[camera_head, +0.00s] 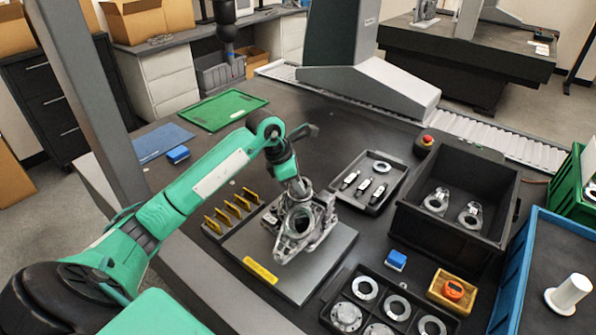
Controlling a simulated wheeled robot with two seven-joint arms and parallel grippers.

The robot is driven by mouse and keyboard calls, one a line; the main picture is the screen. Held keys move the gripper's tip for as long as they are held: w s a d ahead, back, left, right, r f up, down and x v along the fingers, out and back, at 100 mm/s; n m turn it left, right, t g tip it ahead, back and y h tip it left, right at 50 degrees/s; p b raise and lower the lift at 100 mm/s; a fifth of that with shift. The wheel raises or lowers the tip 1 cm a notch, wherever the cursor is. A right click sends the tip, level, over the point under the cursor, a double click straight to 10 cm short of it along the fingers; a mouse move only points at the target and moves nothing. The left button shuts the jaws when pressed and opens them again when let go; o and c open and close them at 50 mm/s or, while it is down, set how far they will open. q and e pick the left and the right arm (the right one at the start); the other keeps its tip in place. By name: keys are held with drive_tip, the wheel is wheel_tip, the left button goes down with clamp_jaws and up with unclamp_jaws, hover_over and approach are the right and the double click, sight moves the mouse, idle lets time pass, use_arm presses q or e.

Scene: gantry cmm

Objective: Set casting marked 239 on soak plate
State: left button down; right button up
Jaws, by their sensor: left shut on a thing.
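My left gripper (298,190) comes down from above, shut on a grey metal casting (292,243) with a round bore. The casting is over the middle of a flat grey plate (325,262) with a yellow label at its front left edge, apparently the soak plate. I cannot tell whether the casting touches the plate. No number is readable on it. The gripper's fingertips are partly hidden against the casting. Two similar, smaller-looking castings lie in a black bin (448,240) at the right. My right gripper is not in view.
A yellow-finned rack (231,214) stands close left of the plate. A black tray of rings (345,292), a blue block (396,260) and an orange device (454,290) lie at the front right. A small parts tray (387,193) is behind. A grey gantry column (342,60) stands farther back.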

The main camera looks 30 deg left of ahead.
sight(298, 200)
use_arm(q)
drive_tip(key=shift+f, duration=0.65)
wheel_tip(298, 200, down, 2)
drive_tip(key=shift+f+p, duration=0.25)
drive_tip(key=shift+p, duration=0.05)
drive_tip(key=c, duration=1.7)
unclamp_jaws()
drive_tip(key=shift+f, duration=0.25)
drive_tip(key=shift+o, duration=1.2)
drive_tip(key=shift+s, duration=0.1)
drive_tip(key=shift+r, duration=0.1)
